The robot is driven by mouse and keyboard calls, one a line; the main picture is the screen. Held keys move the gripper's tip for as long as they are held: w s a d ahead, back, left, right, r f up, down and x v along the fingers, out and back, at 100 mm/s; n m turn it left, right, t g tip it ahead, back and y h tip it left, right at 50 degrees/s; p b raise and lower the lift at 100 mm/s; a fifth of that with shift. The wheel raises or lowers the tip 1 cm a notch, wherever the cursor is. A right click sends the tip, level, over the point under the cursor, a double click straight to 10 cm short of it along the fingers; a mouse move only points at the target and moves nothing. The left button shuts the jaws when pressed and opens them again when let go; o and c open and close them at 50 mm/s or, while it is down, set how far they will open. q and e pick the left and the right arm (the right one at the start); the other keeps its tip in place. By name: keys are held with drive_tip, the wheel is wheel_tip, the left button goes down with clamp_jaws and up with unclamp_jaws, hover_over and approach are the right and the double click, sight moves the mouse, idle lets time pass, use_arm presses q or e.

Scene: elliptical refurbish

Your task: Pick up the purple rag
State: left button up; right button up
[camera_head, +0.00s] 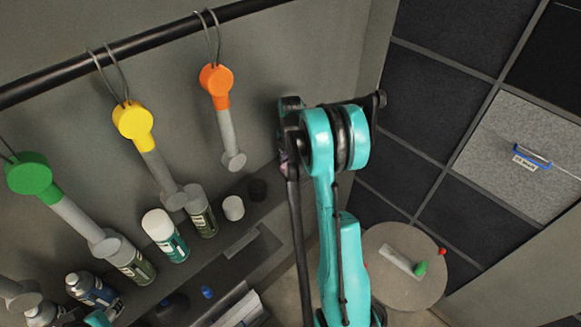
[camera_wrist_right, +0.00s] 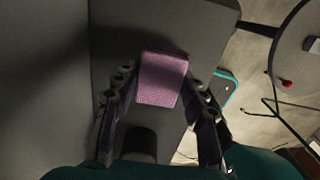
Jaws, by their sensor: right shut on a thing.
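The purple rag (camera_wrist_right: 162,78) is a folded, textured block in the right wrist view. It sits between the two dark fingers of my right gripper (camera_wrist_right: 159,85), which is shut on it. In the head view my teal right arm reaches up to the back wall, and its wrist hides most of the gripper and the rag. A grey surface lies behind the rag in the wrist view; I cannot tell whether the rag touches it. My left gripper is not in view.
A black rail (camera_head: 150,42) carries hanging tools with green, yellow (camera_head: 133,120) and orange (camera_head: 215,80) heads. Several cans and bottles, one white-capped (camera_head: 165,236), line the shelf below. A round table (camera_head: 405,290) stands at the lower right, beside my right arm.

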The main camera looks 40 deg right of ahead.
sight(290, 165)
wheel_tip(290, 165, up, 3)
drive_tip(key=shift+r, duration=0.1)
drive_tip(key=s+d+r, duration=0.5)
drive_tip(key=s+r, duration=0.1)
drive_tip(key=s, duration=0.4)
drive_tip(key=shift+s+r, duration=0.3)
drive_tip(key=shift+r, duration=0.1)
